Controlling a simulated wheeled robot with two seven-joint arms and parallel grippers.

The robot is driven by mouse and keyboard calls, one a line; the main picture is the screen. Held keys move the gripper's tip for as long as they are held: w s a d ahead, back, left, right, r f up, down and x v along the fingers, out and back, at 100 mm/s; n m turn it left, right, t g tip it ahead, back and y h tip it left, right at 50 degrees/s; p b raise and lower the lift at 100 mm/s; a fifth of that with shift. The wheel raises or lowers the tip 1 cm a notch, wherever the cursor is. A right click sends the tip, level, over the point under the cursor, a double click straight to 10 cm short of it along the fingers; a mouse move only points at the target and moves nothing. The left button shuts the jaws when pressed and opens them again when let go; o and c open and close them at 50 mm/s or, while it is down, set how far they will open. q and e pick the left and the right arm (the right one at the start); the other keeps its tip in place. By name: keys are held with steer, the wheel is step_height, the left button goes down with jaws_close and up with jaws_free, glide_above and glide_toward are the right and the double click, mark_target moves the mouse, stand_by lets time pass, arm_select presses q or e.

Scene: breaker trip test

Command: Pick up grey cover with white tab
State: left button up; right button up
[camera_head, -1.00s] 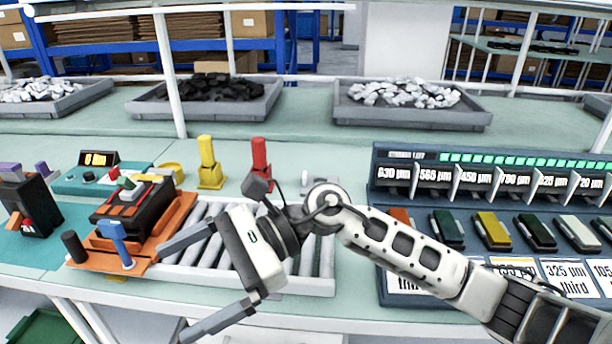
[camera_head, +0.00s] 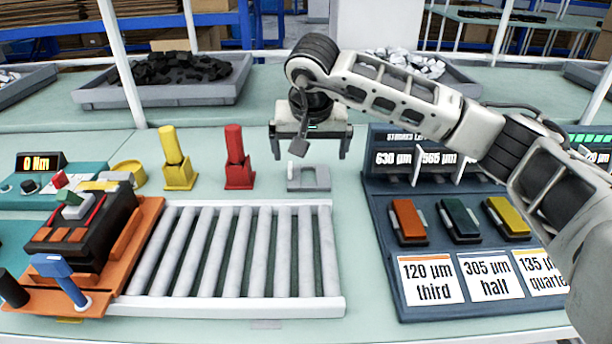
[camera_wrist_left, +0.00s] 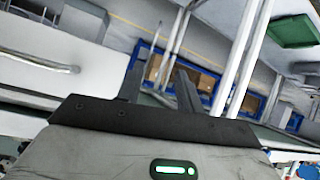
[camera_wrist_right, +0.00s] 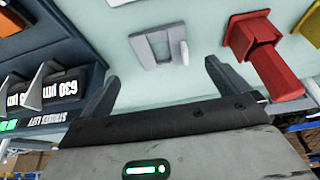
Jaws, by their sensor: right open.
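The grey cover (camera_head: 312,180), a flat U-shaped plate with a white tab (camera_head: 291,172) at its left, lies on the bench behind the roller bed. It also shows in the right wrist view as the grey cover (camera_wrist_right: 153,50) with its white tab (camera_wrist_right: 184,52). My right gripper (camera_head: 311,152) is open and empty, its fingers pointing down above and slightly behind the cover. In the right wrist view the cover lies ahead of and between the fingertips (camera_wrist_right: 160,70). My left gripper (camera_wrist_left: 158,72) shows only in its wrist view, fingers apart with nothing between them.
A red post (camera_head: 236,160) and yellow post (camera_head: 174,160) stand left of the cover. The dark sticker rack (camera_head: 385,250) stands to the right. The roller bed (camera_head: 225,305) is in front, with the orange breaker fixture (camera_head: 145,220) at its left.

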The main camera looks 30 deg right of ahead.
mark_target(308, 178)
steer(key=x, duration=0.8)
steer(key=shift+w+r+p, duration=0.15)
steer(key=shift+w+p, duration=0.15)
steer(key=c, duration=0.9)
